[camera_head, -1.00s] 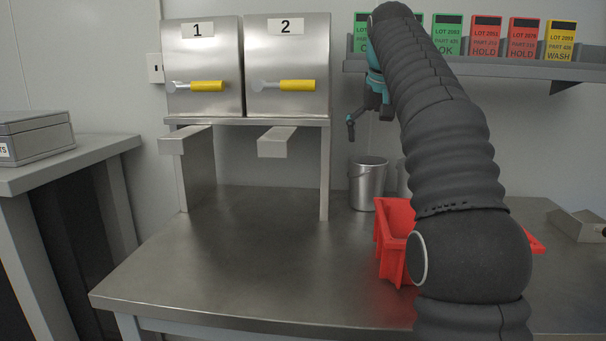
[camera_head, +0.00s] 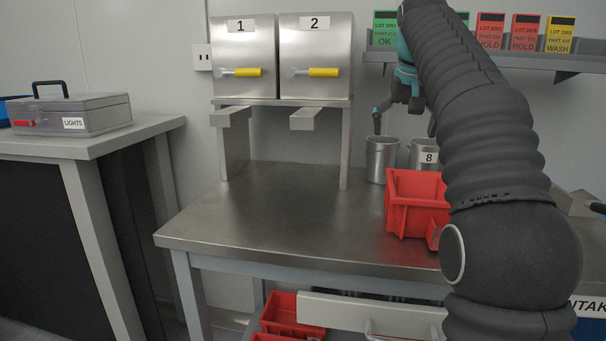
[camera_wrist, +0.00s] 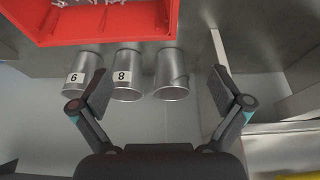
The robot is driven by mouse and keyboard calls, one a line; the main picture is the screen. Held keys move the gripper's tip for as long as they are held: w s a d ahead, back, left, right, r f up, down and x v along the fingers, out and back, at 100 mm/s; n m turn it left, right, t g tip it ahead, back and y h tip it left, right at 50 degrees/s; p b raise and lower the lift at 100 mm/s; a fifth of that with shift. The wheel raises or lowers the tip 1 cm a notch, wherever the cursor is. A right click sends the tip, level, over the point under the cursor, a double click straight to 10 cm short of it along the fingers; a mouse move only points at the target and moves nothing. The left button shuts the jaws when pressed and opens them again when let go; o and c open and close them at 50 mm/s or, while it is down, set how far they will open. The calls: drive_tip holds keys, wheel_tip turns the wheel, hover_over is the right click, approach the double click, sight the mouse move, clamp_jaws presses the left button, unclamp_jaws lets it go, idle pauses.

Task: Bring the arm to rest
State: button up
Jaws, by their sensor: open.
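My arm, in a black ribbed sleeve, reaches up and back over the right side of the steel table (camera_head: 285,215) in the head view. My gripper (camera_head: 390,108) is above the table, near the metal cups. The wrist view shows my gripper (camera_wrist: 158,95) open, its two fingers wide apart with nothing between them touching. A red bin (camera_wrist: 100,22) lies at the top of that view.
Two steel dispensers, 1 (camera_head: 247,55) and 2 (camera_head: 315,55), stand at the back. The red bin (camera_head: 412,200) is on the table by my arm. Lot cards line a shelf (camera_head: 490,59). A grey LIGHTS case (camera_head: 75,115) sits left. The table's front left is clear.

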drive_tip(key=s+a+f+n, duration=0.1)
drive_tip(key=s+f, duration=0.3)
drive_tip(key=s, duration=0.4)
drive_tip(key=s+a+f, duration=0.2)
drive_tip(key=s+f, duration=0.2)
drive_tip(key=s, duration=0.3)
drive_tip(key=s+a+f+n+t, duration=0.1)
drive_tip(key=s+f, duration=1.6)
drive_tip(key=f, duration=0.3)
drive_tip(key=shift+s+a+f+y, duration=0.15)
drive_tip(key=shift+s+a+y, duration=0.2)
drive_tip(key=shift+y, duration=0.05)
